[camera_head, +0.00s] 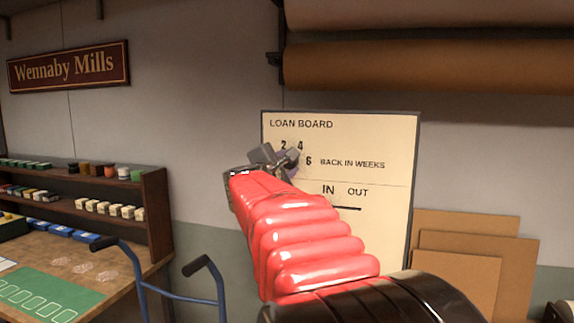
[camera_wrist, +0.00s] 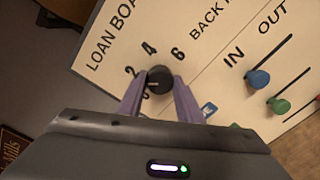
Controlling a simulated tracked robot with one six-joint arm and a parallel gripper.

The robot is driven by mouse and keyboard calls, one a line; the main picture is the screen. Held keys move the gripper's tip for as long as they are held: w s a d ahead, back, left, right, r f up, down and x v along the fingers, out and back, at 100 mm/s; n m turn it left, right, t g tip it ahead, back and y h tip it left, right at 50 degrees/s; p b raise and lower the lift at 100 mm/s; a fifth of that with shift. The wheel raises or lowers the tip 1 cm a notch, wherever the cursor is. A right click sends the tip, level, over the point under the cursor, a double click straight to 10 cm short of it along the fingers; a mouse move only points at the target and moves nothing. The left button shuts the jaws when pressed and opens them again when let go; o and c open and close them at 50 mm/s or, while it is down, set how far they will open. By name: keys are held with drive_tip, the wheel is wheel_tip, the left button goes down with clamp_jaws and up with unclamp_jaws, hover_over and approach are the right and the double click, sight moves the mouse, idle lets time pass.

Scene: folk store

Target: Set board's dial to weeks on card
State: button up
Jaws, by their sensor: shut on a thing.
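The cream loan board (camera_head: 390,135) stands upright against the wall, with "BACK IN WEEKS" beside its dial. The dial (camera_wrist: 160,79) is a round black knob with a pale pointer line. In the wrist view the line points left, roughly between the 2 and the partly hidden mark below it. The 4 and 6 are clear of the pointer. My gripper (camera_wrist: 158,88) has its two purple fingers closed on opposite sides of the dial. In the head view my gripper (camera_head: 284,162) and red arm hide most of the dial. No card showing a number of weeks is readable.
A blue peg (camera_wrist: 259,78) and a green peg (camera_wrist: 279,105) sit on the board below IN and OUT. Brown panels (camera_head: 470,255) lean at the right. A blue hand truck (camera_head: 185,297) and a table with a shelf (camera_head: 155,215) stand at the left.

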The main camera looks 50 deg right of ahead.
drive_tip(key=shift+f+m, duration=0.1)
drive_tip(key=shift+m, duration=0.7)
drive_tip(key=o, duration=1)
drive_tip(key=shift+o, duration=0.2)
drive_tip(key=shift+s+a, duration=0.1)
drive_tip(key=v, duration=1.3)
drive_tip(key=shift+a, duration=0.25)
drive_tip(key=shift+s, duration=0.1)
